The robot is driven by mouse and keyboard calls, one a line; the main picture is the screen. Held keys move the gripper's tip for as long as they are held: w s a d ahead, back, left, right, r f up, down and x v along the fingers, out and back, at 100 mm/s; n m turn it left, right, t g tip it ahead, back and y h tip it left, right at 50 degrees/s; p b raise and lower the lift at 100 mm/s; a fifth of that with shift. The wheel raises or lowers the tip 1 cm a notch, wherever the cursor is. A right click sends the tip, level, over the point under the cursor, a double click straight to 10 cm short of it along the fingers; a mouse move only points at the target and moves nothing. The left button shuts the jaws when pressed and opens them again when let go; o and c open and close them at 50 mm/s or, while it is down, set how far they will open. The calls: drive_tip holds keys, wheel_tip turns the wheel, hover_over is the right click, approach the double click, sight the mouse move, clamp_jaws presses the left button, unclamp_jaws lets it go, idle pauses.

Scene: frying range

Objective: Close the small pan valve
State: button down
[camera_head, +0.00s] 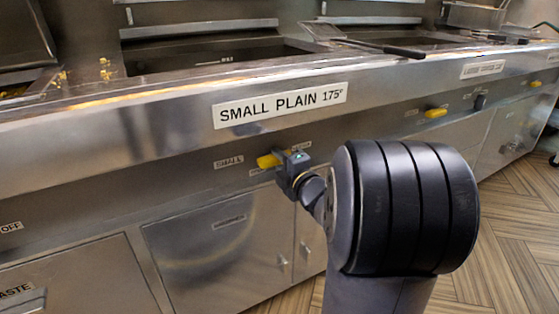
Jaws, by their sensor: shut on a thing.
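The small pan valve has a yellow handle (267,161) on the steel front panel, to the right of a label reading SMALL (228,162) and below the SMALL PLAIN 175° sign (280,106). The handle's yellow end points left and lies roughly level. My gripper (282,160) is at the handle and shut on it, covering its right part. The valve's pivot and part of the small label beside it are hidden behind my gripper. My dark arm fills the lower right middle.
Another yellow handle (436,113) sits farther right on the panel, with one more (536,84) beyond it. The steel range edge juts out above the valve. Cabinet doors (222,252) lie below. Wooden floor (510,225) is clear at the right.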

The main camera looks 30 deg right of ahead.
drive_tip(key=c, duration=1.3)
unclamp_jaws()
drive_tip(key=s+p, duration=0.3)
drive_tip(key=s, duration=0.7)
drive_tip(key=shift+s+d, duration=0.15)
drive_tip(key=shift+s, duration=0.25)
drive_tip(key=w+b, duration=0.3)
drive_tip(key=w, duration=0.8)
drive_tip(key=shift+s, duration=0.1)
